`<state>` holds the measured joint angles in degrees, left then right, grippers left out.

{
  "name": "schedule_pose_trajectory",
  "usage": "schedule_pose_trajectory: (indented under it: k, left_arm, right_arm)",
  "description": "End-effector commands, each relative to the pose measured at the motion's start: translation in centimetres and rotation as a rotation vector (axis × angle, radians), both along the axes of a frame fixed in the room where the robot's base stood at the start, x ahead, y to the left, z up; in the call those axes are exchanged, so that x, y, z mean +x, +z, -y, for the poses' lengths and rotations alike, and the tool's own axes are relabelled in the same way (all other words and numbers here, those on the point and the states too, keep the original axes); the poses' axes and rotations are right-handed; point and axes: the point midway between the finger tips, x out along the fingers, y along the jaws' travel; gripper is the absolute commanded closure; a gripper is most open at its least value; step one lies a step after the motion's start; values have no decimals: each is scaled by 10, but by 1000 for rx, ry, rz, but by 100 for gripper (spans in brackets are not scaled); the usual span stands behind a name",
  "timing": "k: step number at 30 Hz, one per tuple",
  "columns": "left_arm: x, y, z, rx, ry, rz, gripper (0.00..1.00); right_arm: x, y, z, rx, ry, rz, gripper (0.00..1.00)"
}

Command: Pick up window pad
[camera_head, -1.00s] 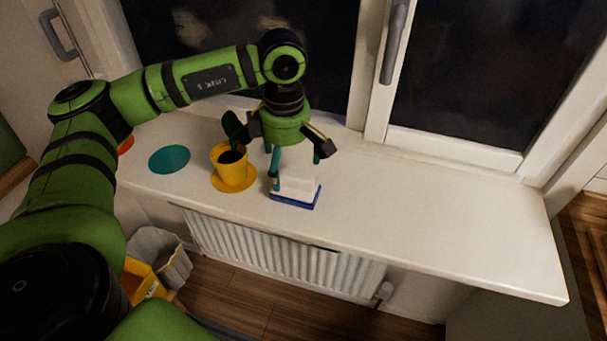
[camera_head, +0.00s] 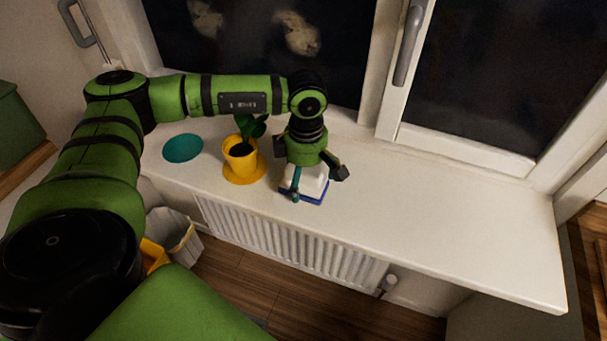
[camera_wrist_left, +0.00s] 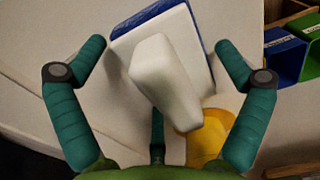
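The window pad (camera_head: 318,184) is a white block with a raised grip on a blue base. It lies on the white windowsill in the head view. In the left wrist view the pad (camera_wrist_left: 165,80) sits below and between the teal fingers of my left gripper. That left gripper (camera_head: 308,187) is right above the pad, with its fingers spread. The wrist view shows the left gripper (camera_wrist_left: 158,60) open, with gaps to the white grip on both sides. The pad's near side is partly hidden by a finger in the head view. My right gripper is not in view.
A yellow pot (camera_head: 240,158) with a plant stands on a yellow saucer (camera_head: 243,178) close left of the pad. A teal disc (camera_head: 182,148) lies farther left. The windowsill (camera_head: 440,215) is clear to the right. The window frame (camera_head: 455,150) rises behind.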

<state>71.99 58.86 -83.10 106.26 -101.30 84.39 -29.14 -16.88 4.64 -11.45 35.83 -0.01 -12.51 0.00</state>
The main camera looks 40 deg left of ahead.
Motion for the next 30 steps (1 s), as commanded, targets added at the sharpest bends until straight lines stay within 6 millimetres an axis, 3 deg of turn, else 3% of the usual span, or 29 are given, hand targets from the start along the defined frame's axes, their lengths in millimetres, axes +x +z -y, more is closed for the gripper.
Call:
schedule_pose_trajectory:
  k: [1,3,17,24,30]
  left_arm:
    - [0,0,0,0,0,0,24]
    - [0,0,0,0,0,0,47]
    - [0,4,0,0,1,0,47]
    - [1,35,0,-1,1,5,47]
    - [-12,63,42,-2,-8,6,47]
  right_arm:
    - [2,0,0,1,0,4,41]
    - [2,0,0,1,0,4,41]
    - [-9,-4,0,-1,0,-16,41]
    - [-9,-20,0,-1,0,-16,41]
    - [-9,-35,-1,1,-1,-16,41]
